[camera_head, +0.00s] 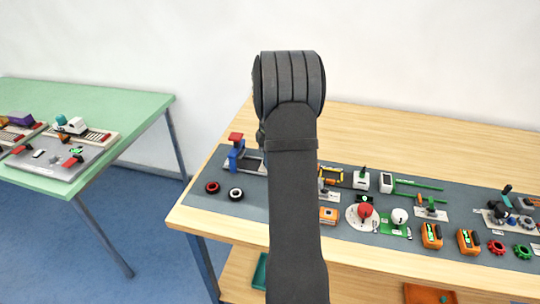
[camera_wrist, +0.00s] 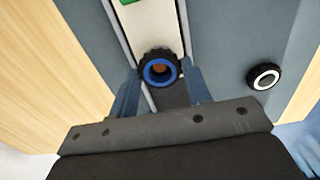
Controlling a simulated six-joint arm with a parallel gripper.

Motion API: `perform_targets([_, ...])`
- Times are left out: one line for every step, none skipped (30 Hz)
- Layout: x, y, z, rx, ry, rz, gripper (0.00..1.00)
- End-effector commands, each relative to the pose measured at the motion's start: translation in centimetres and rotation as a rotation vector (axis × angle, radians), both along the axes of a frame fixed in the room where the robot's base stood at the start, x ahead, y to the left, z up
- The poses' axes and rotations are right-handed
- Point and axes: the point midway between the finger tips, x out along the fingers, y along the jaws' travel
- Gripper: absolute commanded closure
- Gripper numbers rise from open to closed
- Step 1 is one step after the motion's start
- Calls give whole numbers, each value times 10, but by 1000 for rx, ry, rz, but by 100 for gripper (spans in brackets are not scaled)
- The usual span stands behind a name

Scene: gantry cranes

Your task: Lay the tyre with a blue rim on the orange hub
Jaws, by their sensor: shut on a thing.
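The tyre with a blue rim (camera_wrist: 160,74) is black and sits between the two fingers of my gripper (camera_wrist: 161,80) in the wrist view. My gripper is shut on it. The tyre's open face is toward the wrist camera. An orange-brown patch (camera_wrist: 159,67) shows through the hole in the rim; it looks like the orange hub, but most of it is hidden. I cannot tell whether the tyre is around it or only above it. In the head view my arm hides the gripper, the tyre and the hub.
A pale strip (camera_wrist: 152,28) lies beyond the tyre. A white-rimmed tyre (camera_wrist: 263,77) lies on the grey mat; a red-rimmed tyre (camera_head: 212,187) is beside it in the head view. A blue crane with a red top (camera_head: 236,150) stands nearby. Several parts crowd the right.

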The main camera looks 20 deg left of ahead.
Motion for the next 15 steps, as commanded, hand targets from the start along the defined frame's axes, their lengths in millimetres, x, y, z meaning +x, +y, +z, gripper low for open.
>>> perform_targets([0,0,-1,0,0,0,76])
perform_targets([0,0,-1,0,0,0,76])
perform_targets([0,0,-2,0,1,0,76])
perform_targets([0,0,-2,0,1,0,76])
perform_targets([0,0,-2,0,1,0,76])
perform_targets([0,0,-3,0,1,0,76])
perform_targets([0,0,-3,0,1,0,76])
perform_targets([0,0,-4,0,1,0,76])
perform_targets([0,0,-4,0,1,0,76])
perform_targets([0,0,-4,0,1,0,76])
perform_targets([0,0,-4,0,1,0,76])
perform_targets([0,0,-4,0,0,0,76])
perform_targets([0,0,-4,0,0,0,54])
perform_targets([0,0,-4,0,0,0,48])
perform_targets([0,0,-4,0,0,0,40])
